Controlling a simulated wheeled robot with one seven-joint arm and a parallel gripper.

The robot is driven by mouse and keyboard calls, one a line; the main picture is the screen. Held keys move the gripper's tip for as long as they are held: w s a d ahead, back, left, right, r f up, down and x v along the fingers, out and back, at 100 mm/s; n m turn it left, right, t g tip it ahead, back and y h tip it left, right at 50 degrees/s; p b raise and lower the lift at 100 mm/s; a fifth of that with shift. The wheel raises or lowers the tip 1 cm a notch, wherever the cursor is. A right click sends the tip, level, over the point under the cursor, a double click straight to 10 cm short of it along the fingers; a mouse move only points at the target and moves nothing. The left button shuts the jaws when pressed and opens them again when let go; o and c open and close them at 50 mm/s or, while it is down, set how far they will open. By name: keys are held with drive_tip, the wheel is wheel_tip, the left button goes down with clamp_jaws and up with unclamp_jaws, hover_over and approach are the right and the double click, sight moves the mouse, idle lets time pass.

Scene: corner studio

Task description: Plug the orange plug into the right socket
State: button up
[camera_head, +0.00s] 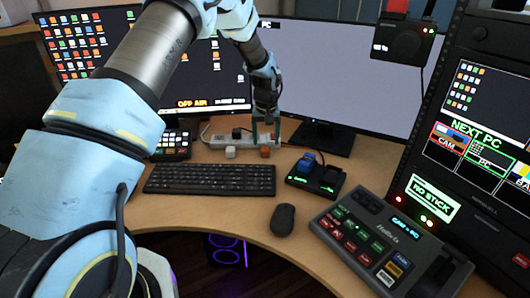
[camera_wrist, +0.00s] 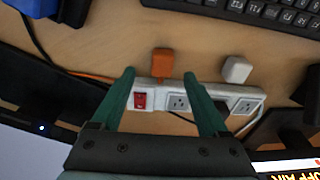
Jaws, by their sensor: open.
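The orange plug (camera_head: 265,152) lies on the desk just in front of the white power strip (camera_head: 226,140). In the wrist view the orange plug (camera_wrist: 162,62) sits just beyond and between my fingertips, with an orange cord running left. My gripper (camera_wrist: 158,74) is open and empty, its green fingers apart over the strip; it also shows in the head view (camera_head: 265,135). In the wrist view the power strip (camera_wrist: 160,88) has a red switch (camera_wrist: 141,98) and sockets (camera_wrist: 179,102); another socket (camera_wrist: 244,106) shows at its right end. My right finger hides part of the strip.
A white plug (camera_wrist: 236,70) lies beside the strip. The keyboard (camera_head: 210,179) is in front at left, a black dock with a blue stick (camera_head: 307,162) at right. Monitors (camera_head: 345,75) stand close behind. The mouse (camera_head: 283,220) and control panel (camera_head: 380,242) are nearer.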

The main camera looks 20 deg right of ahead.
sight(265, 149)
drive_tip(key=shift+w+f+p, duration=0.25)
drive_tip(key=shift+f+p, duration=0.4)
drive_tip(key=shift+f, duration=0.65)
drive_tip(key=shift+w+f+p, duration=0.2)
drive_tip(key=shift+f+p, duration=0.4)
drive_tip(key=shift+f, duration=0.65)
clamp_jaws()
